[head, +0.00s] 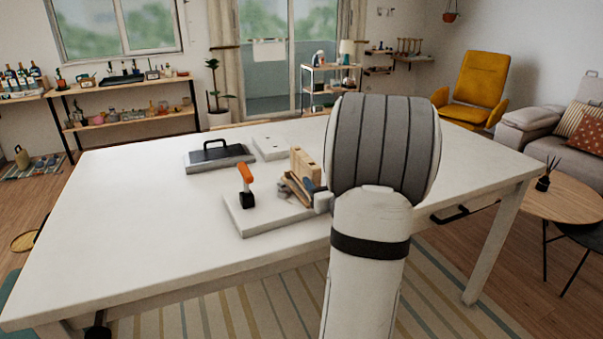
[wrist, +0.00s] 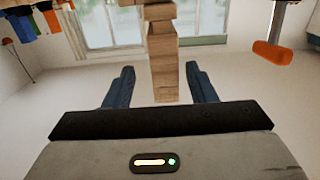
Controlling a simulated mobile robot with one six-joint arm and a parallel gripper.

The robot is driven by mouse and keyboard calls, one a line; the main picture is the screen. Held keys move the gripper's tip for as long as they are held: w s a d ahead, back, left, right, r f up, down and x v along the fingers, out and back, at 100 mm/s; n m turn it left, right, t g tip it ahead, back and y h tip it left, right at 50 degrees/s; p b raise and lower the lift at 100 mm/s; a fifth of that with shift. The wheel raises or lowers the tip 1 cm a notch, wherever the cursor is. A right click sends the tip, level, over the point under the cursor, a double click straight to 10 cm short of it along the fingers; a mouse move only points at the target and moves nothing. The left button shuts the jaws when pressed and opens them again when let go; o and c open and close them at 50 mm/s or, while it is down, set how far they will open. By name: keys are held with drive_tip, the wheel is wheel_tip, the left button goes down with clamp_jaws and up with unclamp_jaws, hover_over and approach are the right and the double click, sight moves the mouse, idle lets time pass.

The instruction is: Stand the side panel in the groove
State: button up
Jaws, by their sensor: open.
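A light wooden piece, which looks like the side panel (head: 304,162), stands up above the pale base board (head: 262,226), just left of my arm. In the wrist view wood (wrist: 163,62) shows between and beyond my two blue fingers, with a gap on each side. My gripper (head: 310,191) is open, close to the wood, and partly hidden by my own arm in the head view. I cannot see the groove or tell whether the panel sits in it.
An orange-handled clamp (head: 246,175) stands on the board, left of the wood; its handle shows at right in the wrist view (wrist: 272,52). A dark grey block with a black handle (head: 219,158) and a white plate (head: 269,148) lie behind. The table's left side (head: 120,220) is clear.

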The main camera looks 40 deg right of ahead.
sight(309, 172)
drive_tip(key=x, duration=0.3)
drive_tip(key=p+x, duration=0.1)
drive_tip(key=x, duration=0.2)
drive_tip(key=shift+a+f, duration=0.1)
drive_tip(key=shift+a, duration=0.15)
clamp_jaws()
